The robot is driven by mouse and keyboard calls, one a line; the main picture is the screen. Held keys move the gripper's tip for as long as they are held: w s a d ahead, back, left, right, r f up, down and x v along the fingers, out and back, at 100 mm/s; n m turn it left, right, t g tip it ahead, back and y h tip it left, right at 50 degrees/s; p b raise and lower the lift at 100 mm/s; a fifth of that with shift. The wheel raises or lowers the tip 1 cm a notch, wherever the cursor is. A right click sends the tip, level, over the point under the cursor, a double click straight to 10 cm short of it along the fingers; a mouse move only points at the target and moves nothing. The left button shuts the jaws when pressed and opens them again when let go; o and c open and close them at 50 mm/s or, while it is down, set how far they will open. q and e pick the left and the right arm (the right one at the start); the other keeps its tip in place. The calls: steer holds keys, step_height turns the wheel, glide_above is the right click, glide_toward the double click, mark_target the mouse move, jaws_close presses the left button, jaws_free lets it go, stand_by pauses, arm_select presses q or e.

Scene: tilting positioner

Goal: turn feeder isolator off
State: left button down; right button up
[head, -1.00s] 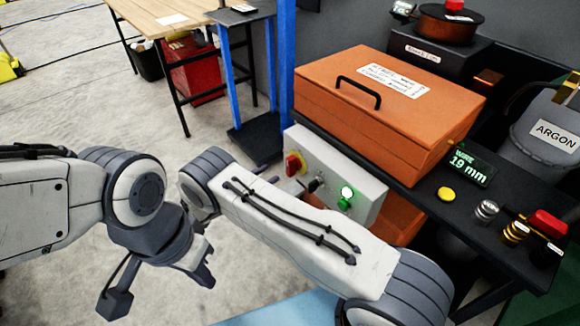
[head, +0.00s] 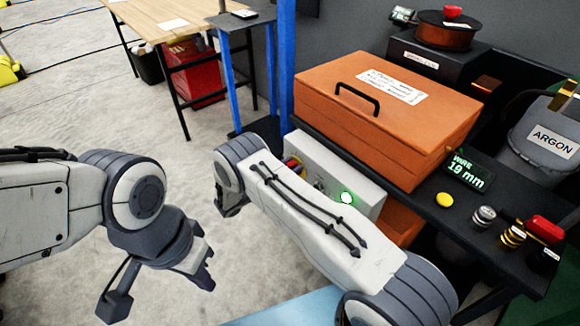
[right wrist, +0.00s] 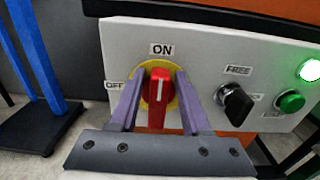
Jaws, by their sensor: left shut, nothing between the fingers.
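My right gripper (right wrist: 158,88) is open, with one finger on each side of the handle and yellow disc showing between. My left gripper (head: 207,278) is shut and empty over the floor at lower left.
Right of the isolator are a black selector knob (right wrist: 235,104) under the FREE label and a green button (right wrist: 290,102) below a lit green lamp (right wrist: 310,70). An orange case (head: 385,115) sits above the box. A blue post (head: 287,60) stands left of it.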

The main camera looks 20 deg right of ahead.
jaws_close()
steer(key=shift+w+a+f+n+b, duration=0.1)
steer(key=shift+w+n+b, duration=0.1)
steer(key=shift+n+b, duration=0.45)
steer(key=shift+w+a+f+n+b, duration=0.15)
steer(key=shift+n+b, duration=0.3)
steer(key=shift+n, duration=0.4)
steer(key=n+b, duration=0.1)
steer(key=n, duration=0.4)
steer(key=w+f+n+b, duration=0.1)
steer(key=n+b, duration=0.1)
steer(key=n, duration=0.3)
steer(key=f+n+b, duration=0.1)
steer(key=n, duration=0.3)
steer(key=shift+w+a+n+b, duration=0.25)
steer(key=shift+w+n+b, duration=0.05)
steer(key=shift+w+n, duration=0.1)
